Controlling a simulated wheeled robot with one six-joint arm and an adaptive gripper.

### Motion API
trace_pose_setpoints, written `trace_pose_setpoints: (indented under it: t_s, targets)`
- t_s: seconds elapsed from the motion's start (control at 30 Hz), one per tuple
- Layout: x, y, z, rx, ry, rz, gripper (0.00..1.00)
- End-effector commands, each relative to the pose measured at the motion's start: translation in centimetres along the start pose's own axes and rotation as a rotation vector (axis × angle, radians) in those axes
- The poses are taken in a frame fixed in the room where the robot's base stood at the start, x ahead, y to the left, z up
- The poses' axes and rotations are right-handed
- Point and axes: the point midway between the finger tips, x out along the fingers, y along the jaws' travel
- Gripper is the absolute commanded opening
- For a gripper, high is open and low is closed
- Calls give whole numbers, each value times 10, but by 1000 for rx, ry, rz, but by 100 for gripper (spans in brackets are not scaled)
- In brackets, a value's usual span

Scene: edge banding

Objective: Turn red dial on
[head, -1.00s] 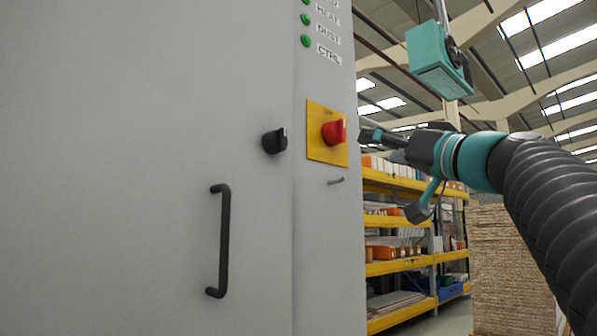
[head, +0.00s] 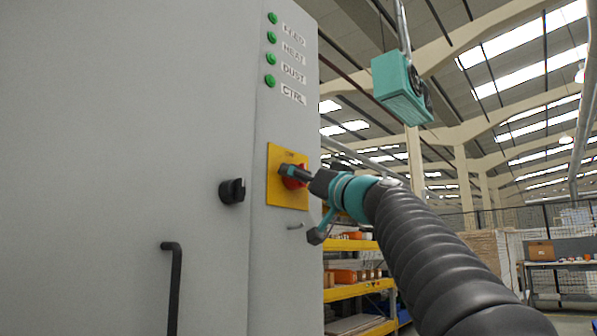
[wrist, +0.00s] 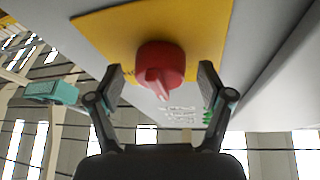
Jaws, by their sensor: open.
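The red dial (wrist: 160,64) sits on a yellow square plate (wrist: 98,31) on the grey cabinet. In the wrist view my gripper (wrist: 161,76) is open, with one finger on each side of the dial. Gaps show between the dial and both fingers, and the dial's ridge points toward the palm. In the head view my gripper (head: 287,171) is in front of the yellow plate (head: 275,192) and partly hides the red dial (head: 296,181).
A black knob (head: 232,190) and a black door handle (head: 174,285) stick out of the cabinet (head: 130,150) left of the plate. Shelves (head: 350,293) stand behind at the right.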

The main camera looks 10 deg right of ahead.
Motion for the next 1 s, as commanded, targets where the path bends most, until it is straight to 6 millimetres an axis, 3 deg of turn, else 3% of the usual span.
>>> trace_pose_setpoints:
  t_s: [0.4, 0.63, 1.0]
  targets:
    - [7, 0, 0, -1, 0, -1, 79]
    - [7, 0, 0, -1, 0, 0, 22]
    - [7, 1, -1, 35, -3, 18, 20]
